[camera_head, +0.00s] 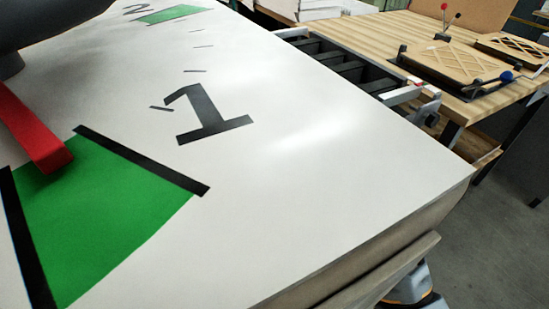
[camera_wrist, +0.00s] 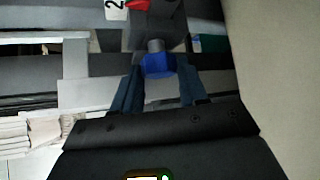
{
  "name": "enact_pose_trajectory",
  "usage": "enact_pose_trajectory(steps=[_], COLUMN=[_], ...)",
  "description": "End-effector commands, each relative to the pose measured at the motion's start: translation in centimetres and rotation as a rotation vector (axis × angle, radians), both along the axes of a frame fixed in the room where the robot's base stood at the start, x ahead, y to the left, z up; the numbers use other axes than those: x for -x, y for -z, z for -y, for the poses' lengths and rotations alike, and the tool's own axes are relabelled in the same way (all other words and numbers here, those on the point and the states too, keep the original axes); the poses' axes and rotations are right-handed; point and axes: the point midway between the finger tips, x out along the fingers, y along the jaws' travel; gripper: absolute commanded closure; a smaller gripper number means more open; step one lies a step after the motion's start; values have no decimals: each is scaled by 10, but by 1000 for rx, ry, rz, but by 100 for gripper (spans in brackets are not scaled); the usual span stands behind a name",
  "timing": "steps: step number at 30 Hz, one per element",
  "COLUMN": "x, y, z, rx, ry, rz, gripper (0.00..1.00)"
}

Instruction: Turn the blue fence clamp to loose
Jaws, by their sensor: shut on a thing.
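In the wrist view, the blue fence clamp (camera_wrist: 158,66) is a blue knob on a short grey stem under a dark block. My gripper (camera_wrist: 157,80) has its two dark fingers on either side of the knob and is shut on it. Beside the block, a white plate (camera_wrist: 115,8) with a "2" and a red pointer (camera_wrist: 138,5) are partly cut off at the top edge. In the head view, a large white dial face (camera_head: 300,190) with "1", "2" and green zones fills the foreground. A red pointer (camera_head: 35,130) lies over the near green zone. My gripper is not visible there.
Behind the dial face stands a wooden table (camera_head: 390,40) with a dark slotted rack (camera_head: 340,62) and a lattice-fronted frame (camera_head: 455,65). A pale surface (camera_wrist: 275,80) fills the right of the wrist view. Stacked pale sheets (camera_wrist: 20,135) show at its lower left.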

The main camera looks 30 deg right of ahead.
Motion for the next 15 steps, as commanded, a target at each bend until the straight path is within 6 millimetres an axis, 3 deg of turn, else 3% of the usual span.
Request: enact_pose_trajectory(steps=[15], x=[-5], y=[0], z=[6], rx=[0], ry=[-490], rz=[0], gripper=[88])
